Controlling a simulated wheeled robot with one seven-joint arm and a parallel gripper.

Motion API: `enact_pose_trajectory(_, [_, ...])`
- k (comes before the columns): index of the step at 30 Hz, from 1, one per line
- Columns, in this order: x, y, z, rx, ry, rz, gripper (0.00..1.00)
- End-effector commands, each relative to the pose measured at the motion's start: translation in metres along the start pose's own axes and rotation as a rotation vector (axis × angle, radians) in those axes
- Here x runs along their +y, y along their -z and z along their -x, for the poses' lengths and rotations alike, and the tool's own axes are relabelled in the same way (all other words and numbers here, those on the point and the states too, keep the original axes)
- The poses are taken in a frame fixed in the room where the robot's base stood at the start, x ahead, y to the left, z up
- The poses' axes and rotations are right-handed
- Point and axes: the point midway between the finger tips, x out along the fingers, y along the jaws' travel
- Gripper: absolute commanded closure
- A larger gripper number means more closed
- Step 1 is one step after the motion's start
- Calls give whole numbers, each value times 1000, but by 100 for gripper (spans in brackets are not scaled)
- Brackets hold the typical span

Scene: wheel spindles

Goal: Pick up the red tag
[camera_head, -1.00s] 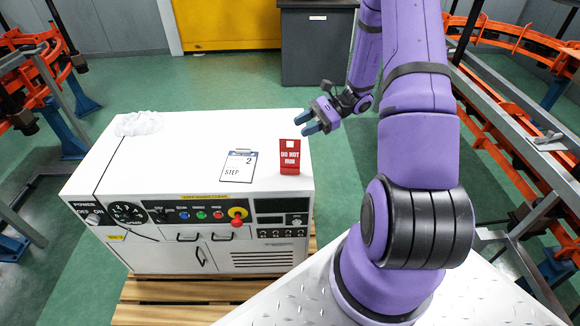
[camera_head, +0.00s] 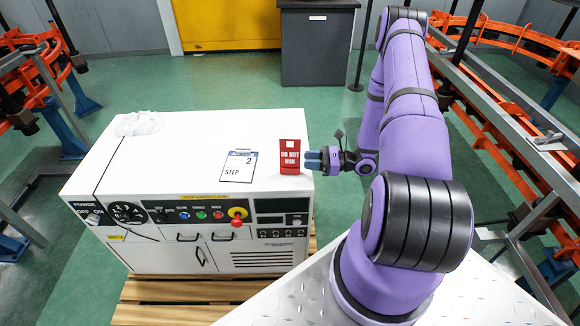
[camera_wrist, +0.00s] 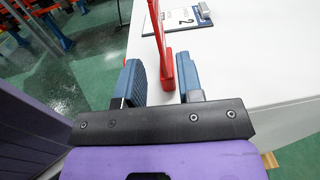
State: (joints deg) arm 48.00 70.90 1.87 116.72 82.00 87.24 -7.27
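The red tag (camera_head: 290,157), marked "DO NOT RUN", stands upright near the right edge of the white cabinet's top. My gripper (camera_head: 313,160) is just right of it at about its height, pointing left. In the wrist view the red tag (camera_wrist: 164,45) shows edge-on ahead of my gripper (camera_wrist: 162,84). The two blue fingers are apart, and the tag's lower part is between or just beyond their tips. I cannot tell whether a finger touches it.
A clipboard marked "STEP 2" (camera_head: 239,166) lies left of the tag. Crumpled clear plastic (camera_head: 139,123) lies at the cabinet's (camera_head: 190,145) back left. Buttons and a red knob (camera_head: 237,222) are on its front. Metal frames (camera_head: 500,130) with orange parts stand at right.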

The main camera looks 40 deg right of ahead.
Motion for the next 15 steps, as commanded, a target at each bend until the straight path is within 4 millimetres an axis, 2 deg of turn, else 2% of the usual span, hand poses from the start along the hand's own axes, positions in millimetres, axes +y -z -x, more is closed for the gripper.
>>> enact_pose_trajectory(3, [0,0,-13,1,-1,0,66])
enact_pose_trajectory(8, [0,0,-22,1,-2,1,66])
enact_pose_trajectory(15, [-2,-1,-54,1,-4,1,66])
